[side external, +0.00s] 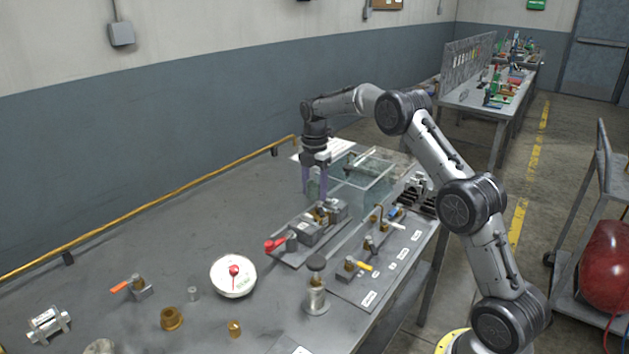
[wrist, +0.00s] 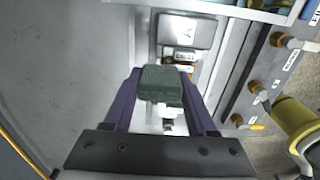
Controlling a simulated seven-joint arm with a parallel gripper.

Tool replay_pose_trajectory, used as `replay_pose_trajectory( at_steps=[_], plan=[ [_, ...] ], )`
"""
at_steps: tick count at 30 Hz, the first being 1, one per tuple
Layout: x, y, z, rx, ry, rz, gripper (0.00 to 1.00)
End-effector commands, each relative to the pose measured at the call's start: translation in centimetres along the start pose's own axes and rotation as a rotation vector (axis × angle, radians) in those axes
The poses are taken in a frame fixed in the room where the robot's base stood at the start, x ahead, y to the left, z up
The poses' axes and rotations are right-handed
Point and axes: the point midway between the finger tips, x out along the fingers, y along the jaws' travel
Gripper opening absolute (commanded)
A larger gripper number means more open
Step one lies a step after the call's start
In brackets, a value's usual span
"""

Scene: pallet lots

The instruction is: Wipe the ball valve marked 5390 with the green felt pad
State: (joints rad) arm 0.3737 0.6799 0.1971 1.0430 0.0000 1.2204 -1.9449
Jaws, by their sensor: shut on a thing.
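My gripper (wrist: 160,85) is shut on the green felt pad (wrist: 162,80), a dark green block between its purple fingers. In the side external view my gripper (side external: 315,184) points down, just behind a grey fixture (side external: 311,234) with brass fittings and a red handle. Ball valves stand on a plate with white labels to the right, one with a yellow handle (side external: 363,266) and one with a blue handle (side external: 394,212). Another valve with an orange handle (side external: 121,287) lies at the left. No marking 5390 is readable. In the wrist view the pad partly hides the brass fitting (wrist: 182,60) beyond it.
A clear-walled bin (side external: 372,186) stands behind and right of the fixture. The left rear of the grey table is clear.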

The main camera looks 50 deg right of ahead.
Motion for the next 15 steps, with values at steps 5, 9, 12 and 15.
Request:
replay_pose_trajectory(
  at_steps=[5,9,12,15],
  plan=[
    [1.7,-0.6,0.0,0.001,0.0,-0.001,0.05],
    [2.0,-1.9,0.0,0.0,0.001,-0.002,0.05],
    [2.0,-2.9,0.0,0.0,0.002,-0.004,0.05],
    [2.0,-3.8,0.0,0.001,0.002,-0.004,0.05]
  ],
)
